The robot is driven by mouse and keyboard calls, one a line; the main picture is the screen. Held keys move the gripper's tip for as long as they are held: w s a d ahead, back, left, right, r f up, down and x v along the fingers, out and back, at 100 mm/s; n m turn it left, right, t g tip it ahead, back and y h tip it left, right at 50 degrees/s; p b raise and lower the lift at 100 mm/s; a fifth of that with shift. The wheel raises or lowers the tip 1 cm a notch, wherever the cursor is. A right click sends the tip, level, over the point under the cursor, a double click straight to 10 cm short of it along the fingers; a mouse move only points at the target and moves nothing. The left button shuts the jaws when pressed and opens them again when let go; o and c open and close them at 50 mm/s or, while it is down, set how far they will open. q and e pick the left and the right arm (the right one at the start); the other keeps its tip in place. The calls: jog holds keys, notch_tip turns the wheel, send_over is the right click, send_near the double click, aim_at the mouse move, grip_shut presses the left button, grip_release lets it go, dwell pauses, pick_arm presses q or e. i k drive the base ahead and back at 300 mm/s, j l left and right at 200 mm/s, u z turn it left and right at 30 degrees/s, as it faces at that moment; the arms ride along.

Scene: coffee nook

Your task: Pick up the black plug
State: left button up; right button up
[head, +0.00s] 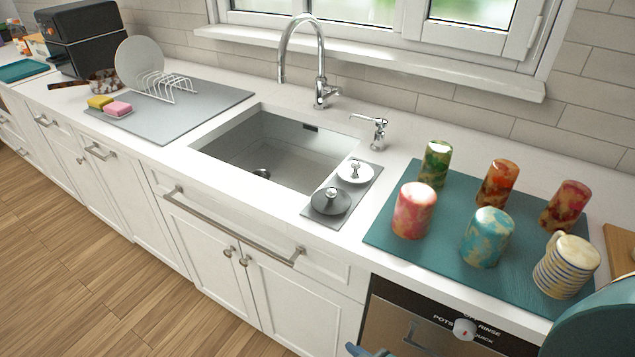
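The black plug (330,201) is a dark round disc with a small metal knob on top. It sits on a narrow grey mat (312,217) on the counter, at the right side of the sink. A white plug (355,172) with a similar knob stands just behind it on the same mat. Neither plug is held. I cannot make out either of my grippers in the head view. A small blue-grey piece shows at the bottom edge, too cut off to identify.
The sink (285,150) with its tall tap lies left of the plugs. A soap dispenser (377,132) stands behind them. Several cups stand on a teal mat (397,247) to the right, including a red-white cup (414,210). A dish rack (165,87) is far left.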

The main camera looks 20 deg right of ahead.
aim_at(327, 201)
jog(key=i+j+z, duration=0.15)
jog(key=j+z, duration=0.15)
jog(key=i+j+z, duration=0.25)
jog(key=j, duration=0.15)
jog(key=j+z, duration=0.6)
jog(key=j, duration=0.15)
